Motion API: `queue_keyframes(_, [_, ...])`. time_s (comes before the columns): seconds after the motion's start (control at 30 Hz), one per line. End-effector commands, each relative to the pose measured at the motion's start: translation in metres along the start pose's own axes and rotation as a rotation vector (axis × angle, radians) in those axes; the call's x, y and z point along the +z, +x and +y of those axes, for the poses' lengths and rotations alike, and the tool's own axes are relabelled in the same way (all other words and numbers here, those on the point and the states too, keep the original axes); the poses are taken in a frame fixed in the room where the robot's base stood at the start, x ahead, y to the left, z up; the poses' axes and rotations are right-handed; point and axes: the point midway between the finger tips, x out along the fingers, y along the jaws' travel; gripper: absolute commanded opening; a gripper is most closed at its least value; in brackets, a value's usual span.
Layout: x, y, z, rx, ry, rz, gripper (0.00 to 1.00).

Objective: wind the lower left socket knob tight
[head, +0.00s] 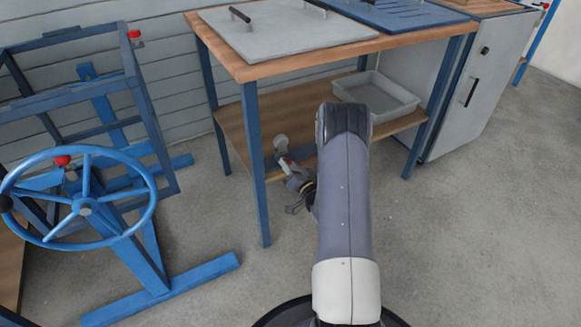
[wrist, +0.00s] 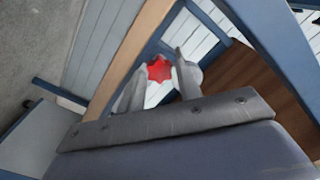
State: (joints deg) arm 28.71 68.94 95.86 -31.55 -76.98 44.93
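A red star-shaped knob (wrist: 159,69) shows in the wrist view between the two grey fingers of my gripper (wrist: 162,65), close to both fingertips. The fingers stand apart with about the knob's width between them. I cannot tell whether they press on it or only stand beside it. A pale rounded part shows behind the right finger. In the head view my gripper (head: 287,163) is low, beside the bench's blue front leg, with a little red at its fingers. My arm hides part of that area. I cannot tell from the pictures which socket this knob belongs to.
A wooden bench (head: 262,68) with blue legs and a lower shelf (head: 240,128) stands close to my gripper; a grey tray (head: 388,98) is on the shelf. At left are a blue handwheel (head: 135,225) and a blue frame (head: 140,95). A grey cabinet (head: 490,90) stands right.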

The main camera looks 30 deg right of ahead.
Motion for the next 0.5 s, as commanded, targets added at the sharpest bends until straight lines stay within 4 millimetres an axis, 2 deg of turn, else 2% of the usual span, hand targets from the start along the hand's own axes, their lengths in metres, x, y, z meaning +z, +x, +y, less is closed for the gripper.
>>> queue_keyframes(0.07, [0.0000,-0.0001,0.0000,0.000,0.000,0.000,0.26])
queue_keyframes(0.33, [0.0000,-0.0002,0.0000,0.000,0.000,0.000,0.04])
queue_keyframes(0.5, [0.0003,-0.0003,0.0002,0.000,-0.006,0.000,0.03])
